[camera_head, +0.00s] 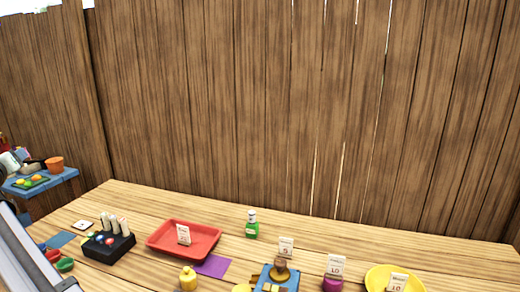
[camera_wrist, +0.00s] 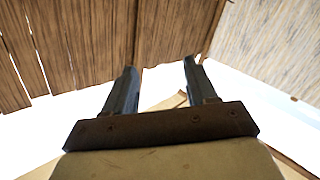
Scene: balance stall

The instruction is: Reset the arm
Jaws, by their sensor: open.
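My gripper (camera_wrist: 158,78) shows in the wrist view with its two dark fingers spread apart and nothing between them. It points toward the wooden fence, a roof and bright sky, away from the table. The gripper itself is not visible in the head view. A grey piece at the lower left edge of the head view is probably part of my arm.
The wooden table (camera_head: 150,203) holds a black box (camera_head: 108,248), a red tray (camera_head: 190,245), a green bottle (camera_head: 252,228), a yellow weight (camera_head: 188,280), a purple mat (camera_head: 212,266), a blue scale (camera_head: 264,275) and a yellow plate (camera_head: 375,278). A fence (camera_head: 250,110) stands behind.

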